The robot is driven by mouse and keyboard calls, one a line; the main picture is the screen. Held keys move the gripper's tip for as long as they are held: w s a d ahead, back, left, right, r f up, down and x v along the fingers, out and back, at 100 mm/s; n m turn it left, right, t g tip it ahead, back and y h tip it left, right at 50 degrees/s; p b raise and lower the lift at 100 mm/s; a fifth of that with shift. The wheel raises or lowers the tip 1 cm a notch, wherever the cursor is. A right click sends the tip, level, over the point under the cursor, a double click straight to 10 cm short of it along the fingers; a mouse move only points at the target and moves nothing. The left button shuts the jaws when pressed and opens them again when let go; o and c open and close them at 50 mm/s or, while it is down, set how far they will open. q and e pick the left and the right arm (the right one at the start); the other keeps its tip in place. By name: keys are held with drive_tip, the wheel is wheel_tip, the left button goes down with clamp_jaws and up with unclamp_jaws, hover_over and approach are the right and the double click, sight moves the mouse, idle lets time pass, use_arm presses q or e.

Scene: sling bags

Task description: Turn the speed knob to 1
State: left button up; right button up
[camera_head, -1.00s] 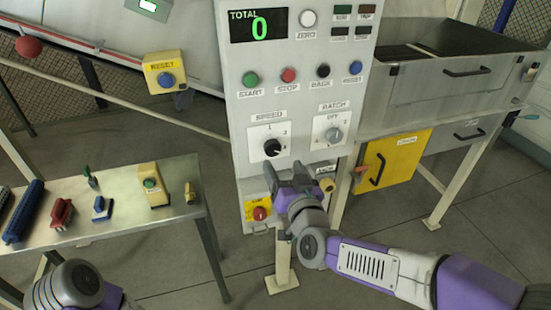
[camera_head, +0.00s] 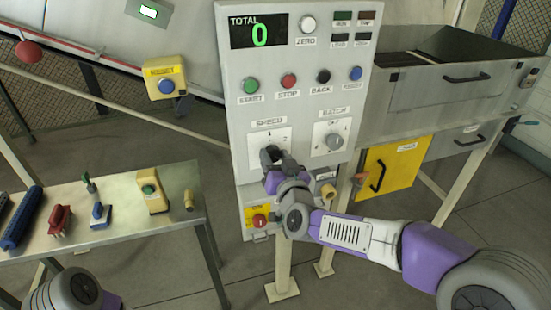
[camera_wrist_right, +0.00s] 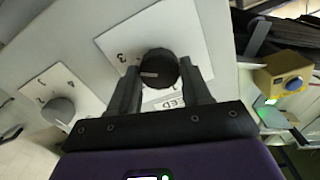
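The black speed knob (camera_wrist_right: 160,66) stands on a white dial plate (camera_head: 281,133) under the SPEED label on the grey control panel. In the right wrist view its white mark points left, on the side of the printed 3. My right gripper (camera_head: 279,162) is at this knob. In the right wrist view its two fingers (camera_wrist_right: 161,74) stand apart, one on each side of the knob; firm contact does not show. In the head view the fingers cover part of the knob. My left gripper is out of view; only part of the left arm shows at the bottom left.
The grey batch knob (camera_head: 334,141) is close to the right of the speed dial. Push buttons, including a red one (camera_head: 289,82), sit above. A red knob on a yellow plate (camera_head: 259,220) is below. A metal table (camera_head: 120,224) with several fixtures stands left.

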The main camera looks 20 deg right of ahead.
drive_tip(key=c, duration=0.6)
drive_tip(key=shift+o, duration=0.2)
drive_tip(key=shift+n, duration=0.4)
drive_tip(key=n+p, duration=0.1)
drive_tip(key=n, duration=0.3)
drive_tip(key=shift+a+n+p, duration=0.1)
drive_tip(key=shift+n+p, duration=0.25)
drive_tip(key=shift+n, duration=0.05)
drive_tip(key=n+p, duration=0.1)
drive_tip(key=n, duration=0.4)
drive_tip(key=shift+p, duration=0.35)
drive_tip(key=n+p, duration=0.2)
drive_tip(key=n, duration=0.4)
drive_tip(key=shift+n, duration=0.4)
drive_tip(key=n+p, duration=0.1)
drive_tip(key=n, duration=0.3)
drive_tip(key=shift+f+n+p, duration=0.15)
drive_tip(key=shift+n+p, duration=0.4)
drive_tip(key=shift+n, duration=0.65)
